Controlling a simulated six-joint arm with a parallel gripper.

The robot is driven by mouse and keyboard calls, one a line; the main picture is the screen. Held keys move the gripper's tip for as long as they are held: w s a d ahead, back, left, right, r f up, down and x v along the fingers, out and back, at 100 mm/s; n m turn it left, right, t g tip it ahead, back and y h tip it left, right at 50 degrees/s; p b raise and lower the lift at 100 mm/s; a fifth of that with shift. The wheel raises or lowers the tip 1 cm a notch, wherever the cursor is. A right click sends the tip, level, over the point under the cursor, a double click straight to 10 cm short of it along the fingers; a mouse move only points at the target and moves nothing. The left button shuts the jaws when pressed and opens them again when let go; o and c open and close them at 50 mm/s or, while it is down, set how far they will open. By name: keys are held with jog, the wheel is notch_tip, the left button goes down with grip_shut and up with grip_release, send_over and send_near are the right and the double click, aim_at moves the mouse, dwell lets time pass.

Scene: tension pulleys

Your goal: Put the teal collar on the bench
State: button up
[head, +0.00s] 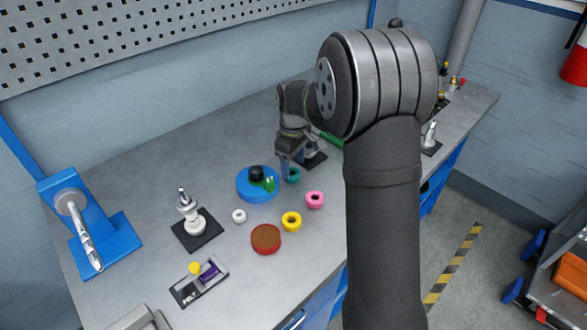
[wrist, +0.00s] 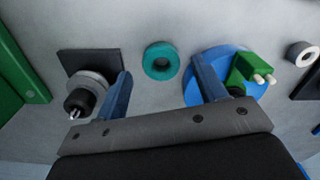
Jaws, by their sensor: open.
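In the head view the teal collar (head: 294,176) shows partly, beside my fingers. My gripper (wrist: 163,70) is open, with one finger to each side of the collar in the wrist view. I see gaps between the collar and both fingers. In the head view my gripper (head: 290,168) is low over the bench. I cannot tell its exact height.
The blue base (head: 257,190) carries a green part and a black knob, close to one finger. A dark plate with a post (wrist: 90,75) stands near the other finger. Pink (head: 315,200), yellow (head: 291,221) and white (head: 239,216) rings lie nearby. The bench's back left is clear.

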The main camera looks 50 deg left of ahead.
notch_tip(320, 180, up, 10)
jog(key=shift+f, duration=0.25)
notch_tip(320, 180, down, 12)
jog(key=shift+f, duration=0.1)
notch_tip(320, 180, up, 2)
jog(key=shift+r, duration=0.95)
